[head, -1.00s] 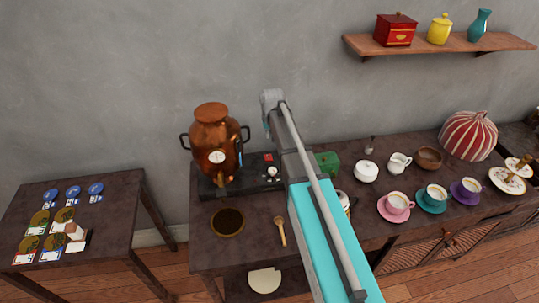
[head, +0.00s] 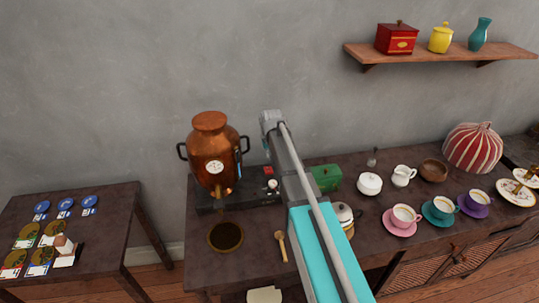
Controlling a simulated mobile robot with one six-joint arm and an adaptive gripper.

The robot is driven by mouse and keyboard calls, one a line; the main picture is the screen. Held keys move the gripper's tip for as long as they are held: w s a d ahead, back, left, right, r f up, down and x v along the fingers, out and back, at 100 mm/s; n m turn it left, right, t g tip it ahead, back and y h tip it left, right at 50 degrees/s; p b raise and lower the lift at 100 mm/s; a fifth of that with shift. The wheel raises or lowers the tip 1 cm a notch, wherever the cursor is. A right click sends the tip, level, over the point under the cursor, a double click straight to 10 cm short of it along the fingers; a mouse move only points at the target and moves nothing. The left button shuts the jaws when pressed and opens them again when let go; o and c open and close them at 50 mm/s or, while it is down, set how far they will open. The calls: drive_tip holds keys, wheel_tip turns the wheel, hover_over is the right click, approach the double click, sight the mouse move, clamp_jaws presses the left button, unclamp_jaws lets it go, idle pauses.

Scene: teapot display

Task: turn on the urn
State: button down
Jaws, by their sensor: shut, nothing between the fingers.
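A copper urn (head: 212,150) with two dark side handles and a round white gauge stands upright on a black base (head: 212,204), at the left end of the dark counter. Beside it, on the base's right part, are a small red switch (head: 268,170) and a pale round knob (head: 272,184). I cannot read the switch's position.
A round dark tray (head: 226,237) and a wooden spoon (head: 282,246) lie before the urn. Cups, a bowl and a striped cosy (head: 473,148) fill the counter's right part.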

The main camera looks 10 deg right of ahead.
drive_tip(key=b, duration=0.4)
hover_over(268, 172)
drive_tip(key=shift+s+d+x, duration=0.15)
drive_tip(key=shift+x, duration=1.05)
drive_tip(key=shift+s+d+x, duration=0.1)
drive_tip(key=shift+s+x, duration=0.1)
drive_tip(key=shift+x, duration=1.05)
drive_tip(key=shift+s+f+b, duration=0.2)
drive_tip(key=shift+f+b, duration=0.7)
drive_tip(key=shift+b, duration=0.05)
drive_tip(key=shift+s+f+b, duration=0.15)
drive_tip(key=shift+f+b, duration=0.7)
drive_tip(key=shift+b, duration=0.05)
drive_tip(key=shift+a, duration=0.15)
